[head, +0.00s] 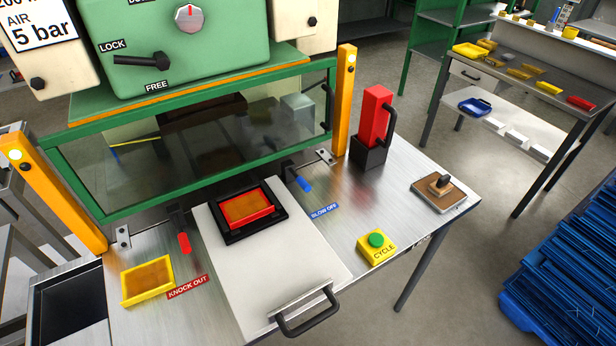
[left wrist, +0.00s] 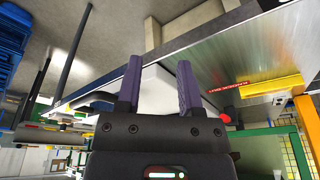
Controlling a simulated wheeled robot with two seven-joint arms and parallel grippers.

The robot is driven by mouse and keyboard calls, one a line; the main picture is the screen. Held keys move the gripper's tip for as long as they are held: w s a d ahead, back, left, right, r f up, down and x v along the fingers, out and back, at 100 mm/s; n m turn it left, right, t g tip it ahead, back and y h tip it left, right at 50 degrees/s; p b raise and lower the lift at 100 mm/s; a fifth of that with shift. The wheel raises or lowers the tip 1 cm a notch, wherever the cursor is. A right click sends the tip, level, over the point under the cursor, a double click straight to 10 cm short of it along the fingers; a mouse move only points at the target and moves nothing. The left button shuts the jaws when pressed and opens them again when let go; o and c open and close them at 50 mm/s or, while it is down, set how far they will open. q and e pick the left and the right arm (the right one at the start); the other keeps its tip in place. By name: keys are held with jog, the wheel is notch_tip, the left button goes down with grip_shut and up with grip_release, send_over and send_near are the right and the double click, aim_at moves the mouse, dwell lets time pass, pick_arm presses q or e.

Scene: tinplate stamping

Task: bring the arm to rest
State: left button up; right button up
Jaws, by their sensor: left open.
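My left gripper (left wrist: 158,92) shows in the left wrist view, with two purple fingers spread apart and nothing between them. The picture there is tilted, and the edge of the metal bench lies beyond the fingers. No arm or gripper of mine shows in the head view. My right gripper is in neither view. In the head view the metal bench (head: 400,200) carries a pale sliding plate (head: 270,270) with a black handle, and a red and orange piece in a black frame (head: 247,212) lies on it.
A green press (head: 190,60) with a clear guard stands behind the bench. On the bench are a yellow tray (head: 147,280), a yellow CYCLE button box (head: 377,246), a red block in a black holder (head: 375,120) and a brown pad with a knob (head: 439,194).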

pick_arm(q)
jog(key=s+a+f+b, duration=0.1)
jog(key=s+f, duration=0.4)
jog(key=f, duration=0.5)
jog(key=s+a+f+g+b, duration=0.1)
jog(key=s+f+b, duration=0.3)
jog(key=f, duration=0.6)
jog(key=s+a+f+g+b, duration=0.1)
jog(key=s+f+b, duration=0.2)
jog(key=s+f, duration=0.4)
notch_tip(320, 180, down, 3)
jog(key=shift+s+r+m, duration=0.1)
jog(key=shift+s+m, duration=0.2)
jog(key=shift+s, duration=0.05)
jog(key=shift+a, duration=0.1)
